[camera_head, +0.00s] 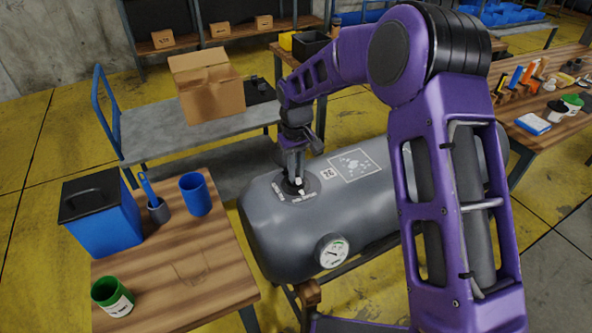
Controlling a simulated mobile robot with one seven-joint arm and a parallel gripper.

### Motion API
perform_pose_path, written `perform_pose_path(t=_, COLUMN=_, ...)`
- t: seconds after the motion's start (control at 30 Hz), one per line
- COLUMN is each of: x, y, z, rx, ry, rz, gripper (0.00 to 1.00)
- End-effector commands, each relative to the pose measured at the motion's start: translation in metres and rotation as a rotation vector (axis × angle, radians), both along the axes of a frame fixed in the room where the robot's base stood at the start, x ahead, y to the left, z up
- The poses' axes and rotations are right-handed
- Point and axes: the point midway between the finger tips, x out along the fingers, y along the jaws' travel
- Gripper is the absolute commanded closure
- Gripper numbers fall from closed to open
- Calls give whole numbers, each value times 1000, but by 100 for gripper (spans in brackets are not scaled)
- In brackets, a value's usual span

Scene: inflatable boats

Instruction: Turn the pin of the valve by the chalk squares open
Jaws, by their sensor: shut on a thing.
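A grey rounded tube (290,236) lies across the middle on a stand. A round dark valve (311,184) sits on top of its left end, with small white labels around it. My gripper (297,183) points down at the valve from above, its fingers shut on the valve's pin. The pin is mostly hidden between the fingers, so how far it is turned cannot be seen. Right of the valve are a small patterned white square (328,173) and a larger white-outlined square (355,165) with pale blotches.
A pressure gauge (332,251) is on the tube's near side. A wooden table (190,270) at left holds a blue bin (103,220), a blue cup (195,194) and a green can (112,296). A cart (150,137) with a cardboard box (208,88) stands behind. My purple arm covers the tube's right part.

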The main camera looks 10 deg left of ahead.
Motion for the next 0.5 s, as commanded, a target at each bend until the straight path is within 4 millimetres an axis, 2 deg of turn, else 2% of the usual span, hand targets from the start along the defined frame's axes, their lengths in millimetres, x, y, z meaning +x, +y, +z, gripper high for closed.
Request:
perform_pose_path(t=0.43, x=0, y=0, z=0, rx=-1, ry=1, rz=11, gripper=100)
perform_pose_path(t=0.47, x=0, y=0, z=0, rx=-1, ry=1, rz=11, gripper=80)
perform_pose_path(t=0.5, x=0, y=0, z=0, rx=-1, ry=1, rz=11, gripper=72)
